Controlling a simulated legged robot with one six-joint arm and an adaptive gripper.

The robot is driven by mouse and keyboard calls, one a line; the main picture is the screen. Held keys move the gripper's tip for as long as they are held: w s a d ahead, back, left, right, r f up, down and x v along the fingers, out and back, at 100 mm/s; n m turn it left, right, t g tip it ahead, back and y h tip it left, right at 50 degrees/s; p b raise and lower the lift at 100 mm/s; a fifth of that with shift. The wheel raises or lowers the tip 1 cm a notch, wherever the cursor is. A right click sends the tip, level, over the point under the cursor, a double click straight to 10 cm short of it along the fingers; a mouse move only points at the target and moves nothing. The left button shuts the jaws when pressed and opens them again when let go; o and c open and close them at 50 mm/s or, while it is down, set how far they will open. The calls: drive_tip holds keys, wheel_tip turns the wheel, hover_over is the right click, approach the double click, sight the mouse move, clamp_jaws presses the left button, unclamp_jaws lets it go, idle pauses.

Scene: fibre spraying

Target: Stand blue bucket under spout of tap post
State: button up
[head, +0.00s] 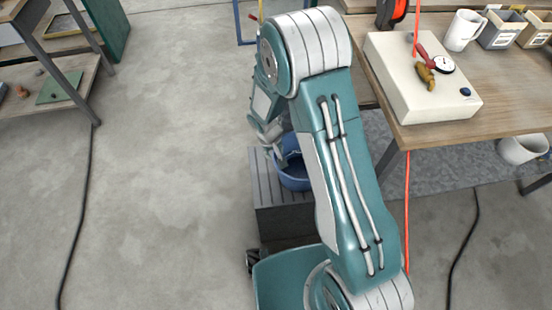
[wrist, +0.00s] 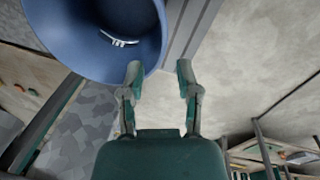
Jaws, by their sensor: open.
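The blue bucket (head: 293,180) stands on a grey ridged platform (head: 262,195), partly hidden behind my arm in the head view. In the wrist view the bucket (wrist: 75,45) fills the upper left, its open mouth showing, with a small pale marking inside. My gripper (wrist: 159,75) is open, its two fingers apart. The bucket's right-hand rim lies ahead of the gap, near the left fingertip; I cannot tell whether they touch. In the head view the gripper is mostly hidden by my arm. I cannot make out a tap post or spout in either view.
A wooden table (head: 425,138) at right holds a cream box (head: 400,85) with a gauge, a white mug (head: 464,30) and small bins. A white bucket (head: 523,148) sits beneath it. An orange line (head: 407,200) hangs down. Open concrete floor lies left, before a shelf (head: 50,120).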

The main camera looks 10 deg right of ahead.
drive_tip(key=s+d+r+m+t, duration=0.1)
drive_tip(key=s+d+r, duration=0.2)
drive_tip(key=r, duration=0.9)
drive_tip(key=s+d+r+m+t, duration=0.1)
drive_tip(key=s+d+r, duration=0.15)
drive_tip(key=r, duration=1.05)
drive_tip(key=s+d+r+t, duration=0.1)
drive_tip(key=s+r, duration=0.4)
drive_tip(key=s, duration=0.2)
drive_tip(key=s+d+r+m+t+y, duration=0.1)
drive_tip(key=s+d+r+t, duration=0.1)
drive_tip(key=s+r, duration=0.4)
drive_tip(key=shift+s+m+y, duration=0.3)
drive_tip(key=shift+s, duration=0.95)
